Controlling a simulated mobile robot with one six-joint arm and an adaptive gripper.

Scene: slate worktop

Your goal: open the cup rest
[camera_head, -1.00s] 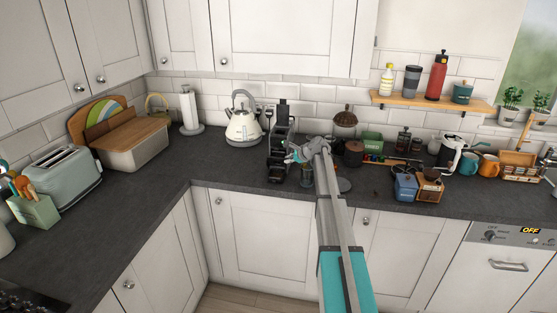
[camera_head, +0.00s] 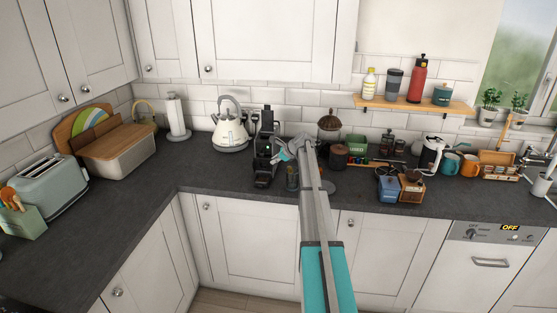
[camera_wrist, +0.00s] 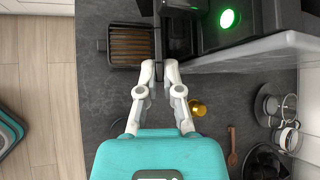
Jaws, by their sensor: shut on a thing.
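The coffee machine (camera_head: 265,145) is black and stands upright on the worktop; its green light (camera_wrist: 229,18) is lit. The cup rest (camera_wrist: 130,45) is a dark frame with brown slats, seen low at the machine's front in the wrist view. My gripper (camera_wrist: 159,68) has its white fingers close together at the cup rest's right edge, by a thin dark bar, and appears shut on it. The contact itself is partly hidden between the fingertips. In the head view my gripper (camera_head: 287,150) is just right of the machine.
A cream kettle (camera_head: 230,130) stands left of the machine. To the right are a dark canister (camera_head: 339,157), a green box (camera_head: 356,145) and a blue grinder (camera_head: 389,188). In the wrist view, a wooden spoon (camera_wrist: 232,150) lies at lower right.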

